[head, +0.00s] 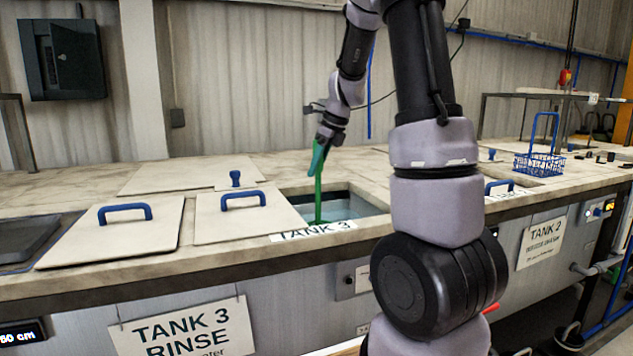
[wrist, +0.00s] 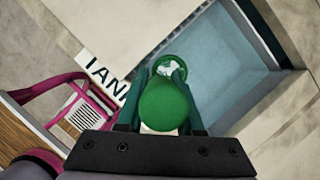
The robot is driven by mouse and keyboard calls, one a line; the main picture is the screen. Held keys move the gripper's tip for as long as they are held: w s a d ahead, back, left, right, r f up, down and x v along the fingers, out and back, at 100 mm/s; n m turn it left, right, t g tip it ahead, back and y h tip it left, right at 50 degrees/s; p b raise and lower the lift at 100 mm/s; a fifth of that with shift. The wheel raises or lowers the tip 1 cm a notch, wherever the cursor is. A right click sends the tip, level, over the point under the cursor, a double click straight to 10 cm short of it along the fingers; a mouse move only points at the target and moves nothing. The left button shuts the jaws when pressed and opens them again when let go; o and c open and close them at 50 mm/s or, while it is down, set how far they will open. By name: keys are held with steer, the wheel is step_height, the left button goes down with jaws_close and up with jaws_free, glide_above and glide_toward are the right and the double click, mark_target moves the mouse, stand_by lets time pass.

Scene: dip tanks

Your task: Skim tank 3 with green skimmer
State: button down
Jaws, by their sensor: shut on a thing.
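My gripper (head: 320,145) is shut on the green skimmer (head: 318,200), held upright over the open tank 3 (head: 350,205). The label "TANK 3" (head: 313,231) lies on the front rim.
Lids with blue handles (head: 230,212) lie on the counter left of the opening. A blue wire basket (head: 538,163) stands on the counter at the right, by tank 2. In the wrist view a pink-framed object (wrist: 62,108) is at the lower left. A dark cabinet (head: 62,60) hangs on the wall.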

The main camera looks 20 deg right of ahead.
step_height(320, 180, up, 8)
steer(key=shift+r, duration=0.1)
stand_by(1.1)
